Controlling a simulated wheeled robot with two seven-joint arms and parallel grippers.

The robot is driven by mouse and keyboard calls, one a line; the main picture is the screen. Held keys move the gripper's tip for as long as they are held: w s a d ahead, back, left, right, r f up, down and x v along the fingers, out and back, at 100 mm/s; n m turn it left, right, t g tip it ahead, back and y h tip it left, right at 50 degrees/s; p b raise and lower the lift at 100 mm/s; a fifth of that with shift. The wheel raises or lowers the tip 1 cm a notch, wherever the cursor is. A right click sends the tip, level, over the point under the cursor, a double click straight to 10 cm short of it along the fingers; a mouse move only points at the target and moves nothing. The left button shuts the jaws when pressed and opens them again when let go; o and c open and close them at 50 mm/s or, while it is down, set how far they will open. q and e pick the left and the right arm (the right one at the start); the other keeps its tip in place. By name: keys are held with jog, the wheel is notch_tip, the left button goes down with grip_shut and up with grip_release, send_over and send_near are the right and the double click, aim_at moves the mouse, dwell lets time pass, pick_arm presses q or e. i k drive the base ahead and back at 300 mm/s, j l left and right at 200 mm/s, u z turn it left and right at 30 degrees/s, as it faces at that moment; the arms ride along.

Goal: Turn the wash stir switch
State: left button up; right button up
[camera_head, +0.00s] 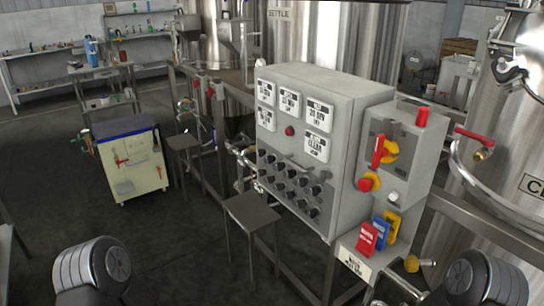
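A grey control panel (330,85) stands right of centre. Several white plates (317,115) with black text and a red button (290,131) are above the knobs. The lettering by the knobs is too small to read, so I cannot tell which one is the wash stir switch or how it is set. Neither gripper shows; only rounded grey parts of my arms appear at the bottom left and bottom right corners.
A small stool (252,211) stands before the panel. Steel tanks (340,40) and a rail are behind. A cream cabinet (135,165) is left; dark floor (165,245) is clear at the front left.

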aim_at(261, 152)
jog(key=i+j, duration=0.2)
jog(key=j, duration=0.25)
jog(key=i+j+z, duration=0.1)
jog(key=j, duration=0.4)
jog(key=i+j+z, duration=0.1)
jog(key=i+j, duration=0.15)
jog(key=j, duration=0.25)
jog(key=i+j, duration=0.15)
jog(key=j, duration=0.35)
jog(key=i+j+z, duration=0.1)
jog(key=j, duration=0.4)
jog(key=i+j, duration=0.15)
jog(key=j, duration=0.35)
jog(key=i+j+z, duration=0.1)
jog(key=j, duration=0.4)
jog(key=i+j, duration=0.15)
jog(key=j, duration=0.35)
jog(key=z, duration=0.05)
